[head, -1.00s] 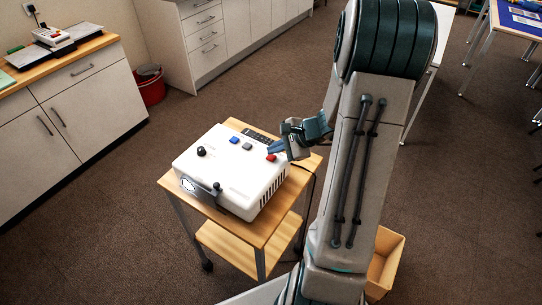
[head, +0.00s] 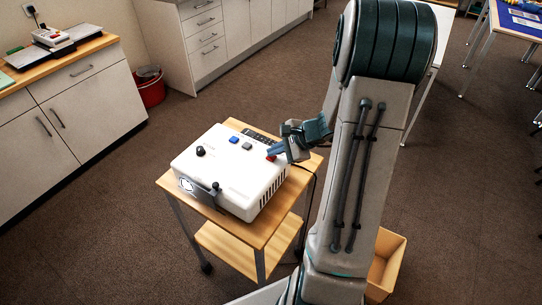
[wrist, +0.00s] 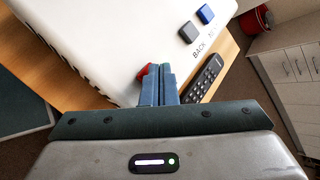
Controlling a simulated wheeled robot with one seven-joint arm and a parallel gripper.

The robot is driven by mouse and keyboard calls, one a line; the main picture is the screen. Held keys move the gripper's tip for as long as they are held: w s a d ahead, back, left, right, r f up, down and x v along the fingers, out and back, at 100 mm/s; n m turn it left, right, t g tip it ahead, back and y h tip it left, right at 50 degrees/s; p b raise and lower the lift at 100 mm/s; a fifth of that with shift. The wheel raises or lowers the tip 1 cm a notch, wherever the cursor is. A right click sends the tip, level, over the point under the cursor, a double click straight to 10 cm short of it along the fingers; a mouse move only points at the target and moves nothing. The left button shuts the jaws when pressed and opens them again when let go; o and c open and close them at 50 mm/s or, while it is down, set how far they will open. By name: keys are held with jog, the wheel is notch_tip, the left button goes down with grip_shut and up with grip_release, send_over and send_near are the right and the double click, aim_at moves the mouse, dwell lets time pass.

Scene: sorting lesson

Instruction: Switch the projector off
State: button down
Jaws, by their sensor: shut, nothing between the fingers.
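The white projector (head: 228,180) sits on a small wooden trolley (head: 256,235). Its top carries a black knob (head: 201,151), a blue button (head: 234,139), a grey button (head: 247,146) and a red button (head: 271,156) near the right corner. The lens (head: 188,185) on its front looks bright. My gripper (head: 273,152) is shut and empty, with its fingertips at the red button. In the wrist view the blue fingers (wrist: 158,75) partly hide the red button (wrist: 143,73); I cannot tell whether they press it.
A black remote (wrist: 204,77) lies on the trolley beside the projector. A cardboard box (head: 385,262) stands on the floor to the right. A red bucket (head: 150,87) and cabinets (head: 75,120) stand behind. Carpet lies open around the trolley.

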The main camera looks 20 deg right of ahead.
aim_at(275, 157)
dwell(0.4)
jog(key=shift+r+p, duration=0.3)
jog(key=shift+r, duration=0.3)
notch_tip(275, 157, up, 6)
jog(key=p, duration=0.4)
